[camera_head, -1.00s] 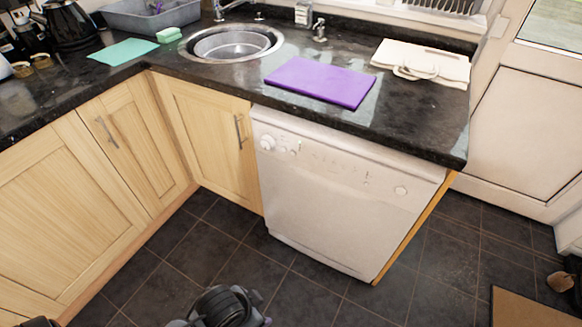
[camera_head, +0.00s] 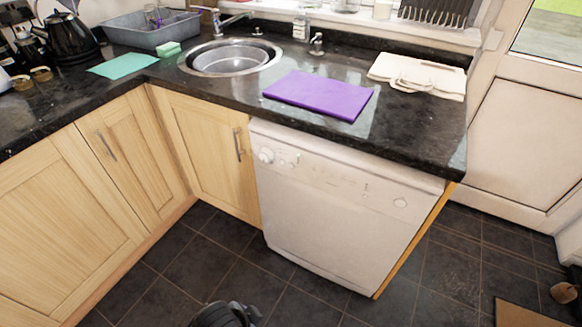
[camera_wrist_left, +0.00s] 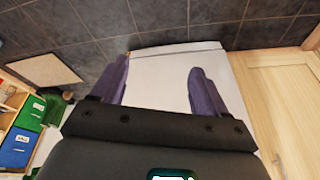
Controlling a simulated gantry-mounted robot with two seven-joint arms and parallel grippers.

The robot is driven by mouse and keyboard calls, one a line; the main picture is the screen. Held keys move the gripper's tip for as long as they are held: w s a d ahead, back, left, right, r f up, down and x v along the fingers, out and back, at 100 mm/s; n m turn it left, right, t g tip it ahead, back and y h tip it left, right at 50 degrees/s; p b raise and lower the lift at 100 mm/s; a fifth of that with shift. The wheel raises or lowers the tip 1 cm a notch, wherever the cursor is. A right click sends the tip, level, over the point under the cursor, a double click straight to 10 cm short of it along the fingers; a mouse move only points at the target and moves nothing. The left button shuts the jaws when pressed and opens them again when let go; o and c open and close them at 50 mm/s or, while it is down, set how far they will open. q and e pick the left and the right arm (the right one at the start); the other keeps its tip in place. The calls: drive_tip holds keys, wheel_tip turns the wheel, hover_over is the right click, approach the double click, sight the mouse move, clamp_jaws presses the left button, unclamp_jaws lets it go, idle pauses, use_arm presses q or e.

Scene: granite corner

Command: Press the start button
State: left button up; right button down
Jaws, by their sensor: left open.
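The white dishwasher (camera_head: 330,220) stands under the right part of the worktop, its door shut. Its control panel along the top has a round dial (camera_head: 266,155) at the left, small buttons beside it and a round button (camera_head: 400,203) at the right. I cannot read which one is the start button. In the left wrist view my left gripper (camera_wrist_left: 160,78) is open and empty, its purple fingers apart. The white dishwasher (camera_wrist_left: 165,62) shows beyond and between them, with no visible contact. My right gripper is not in view.
The dark worktop (camera_head: 420,130) overhangs the dishwasher and carries a purple board (camera_head: 318,95) and a cream bag-like item (camera_head: 418,74). Wooden cupboards (camera_head: 210,150) with bar handles stand to the left.

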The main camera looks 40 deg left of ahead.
use_arm(q)
clamp_jaws()
idle(0.4)
idle(1.4)
